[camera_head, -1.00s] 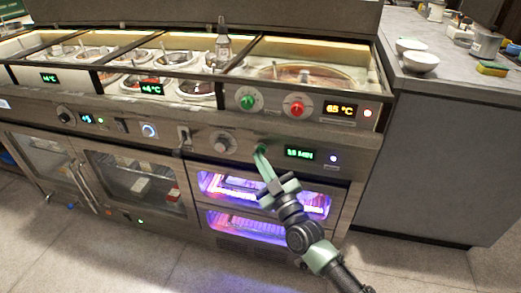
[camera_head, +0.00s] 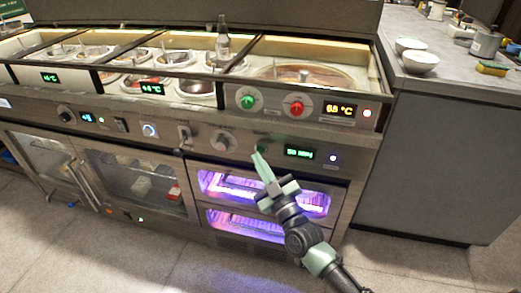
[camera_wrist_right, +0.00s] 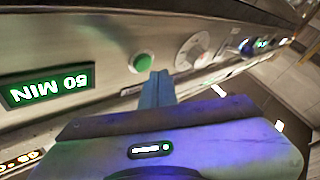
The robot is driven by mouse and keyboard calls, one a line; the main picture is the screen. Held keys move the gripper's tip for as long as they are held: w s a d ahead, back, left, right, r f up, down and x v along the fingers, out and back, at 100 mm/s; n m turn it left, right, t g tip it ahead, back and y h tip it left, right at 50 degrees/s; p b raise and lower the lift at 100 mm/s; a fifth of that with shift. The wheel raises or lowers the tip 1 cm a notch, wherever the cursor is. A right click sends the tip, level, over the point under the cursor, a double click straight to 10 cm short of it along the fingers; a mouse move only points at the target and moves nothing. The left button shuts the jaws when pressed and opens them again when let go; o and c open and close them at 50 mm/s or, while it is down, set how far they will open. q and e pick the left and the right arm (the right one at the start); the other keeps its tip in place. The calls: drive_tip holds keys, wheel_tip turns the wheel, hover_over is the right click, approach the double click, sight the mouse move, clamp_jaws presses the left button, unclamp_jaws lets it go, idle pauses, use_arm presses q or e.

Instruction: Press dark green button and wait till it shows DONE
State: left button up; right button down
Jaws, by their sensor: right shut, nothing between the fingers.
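The dark green button (camera_head: 261,148) is a small round knob on the steel front panel, left of a green-lit display (camera_head: 299,153). The wrist view shows the button (camera_wrist_right: 142,63) and the display (camera_wrist_right: 48,85) upside down; it appears to read 50 MIN, not DONE. My right gripper (camera_head: 256,155) is shut and empty, its tip just below and left of the button in the head view. In the wrist view my right fingertips (camera_wrist_right: 159,78) are close beside the button and seem slightly off it. My left gripper is not in view.
A grey dial (camera_head: 222,141) is left of the button. A brighter green button (camera_head: 248,101) and a red button (camera_head: 295,107) sit higher, by a 65 °C display (camera_head: 341,109). Lit drawers (camera_head: 262,200) lie below. A grey counter (camera_head: 440,85) stands right.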

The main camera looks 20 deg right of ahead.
use_arm(q)
drive_tip(key=p, duration=0.2)
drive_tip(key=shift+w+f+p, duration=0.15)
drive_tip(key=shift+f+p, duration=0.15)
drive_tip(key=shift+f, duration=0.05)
use_arm(e)
drive_tip(key=s+a, duration=0.1)
drive_tip(key=s, duration=0.1)
drive_tip(key=s+a, duration=0.1)
drive_tip(key=s, duration=0.1)
drive_tip(key=shift+a, duration=0.4)
